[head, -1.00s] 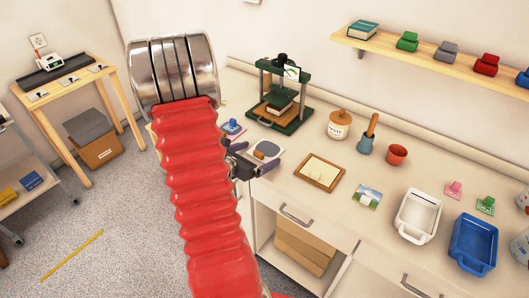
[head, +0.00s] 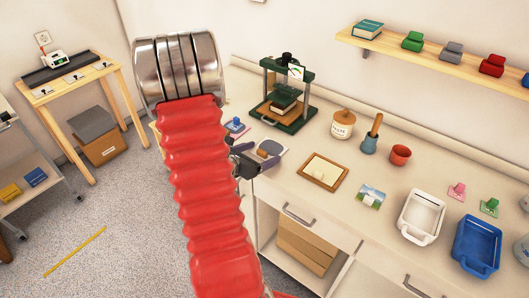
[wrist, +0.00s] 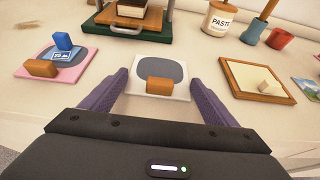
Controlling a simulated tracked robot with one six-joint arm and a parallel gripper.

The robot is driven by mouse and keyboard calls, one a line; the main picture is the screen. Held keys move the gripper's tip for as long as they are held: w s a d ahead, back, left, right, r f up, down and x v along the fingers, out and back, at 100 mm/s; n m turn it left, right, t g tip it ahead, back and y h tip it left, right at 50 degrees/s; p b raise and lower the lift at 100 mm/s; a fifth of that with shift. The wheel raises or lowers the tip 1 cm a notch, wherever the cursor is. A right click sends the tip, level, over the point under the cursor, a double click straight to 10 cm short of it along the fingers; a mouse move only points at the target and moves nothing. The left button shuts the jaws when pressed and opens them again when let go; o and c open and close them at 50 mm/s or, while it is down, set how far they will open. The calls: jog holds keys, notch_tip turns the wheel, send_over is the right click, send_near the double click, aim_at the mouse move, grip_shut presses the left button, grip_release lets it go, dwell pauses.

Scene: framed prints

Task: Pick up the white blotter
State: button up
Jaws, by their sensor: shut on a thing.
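The white blotter (wrist: 142,88), a flat white square with a grey oval and an orange-brown block on it, is straight ahead in the wrist view. It also shows in the head view (head: 270,149), partly hidden by my gripper. My gripper (wrist: 160,84) has its two purple fingers along the left and right sides of the blotter, shut on it. In the head view my gripper (head: 261,156) is at the counter's front edge. I cannot tell whether the blotter is clear of the counter.
A pink pad (wrist: 80,66) with blue and orange blocks lies to the left. A wood-framed board (wrist: 245,75) lies to the right. A green press (head: 290,95), paste jar (head: 342,125) and red pot (head: 400,155) stand behind. White (head: 421,216) and blue (head: 477,243) trays are farther right.

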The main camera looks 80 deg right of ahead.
jog(key=shift+r, duration=0.1)
jog(key=shift+r, duration=4.9)
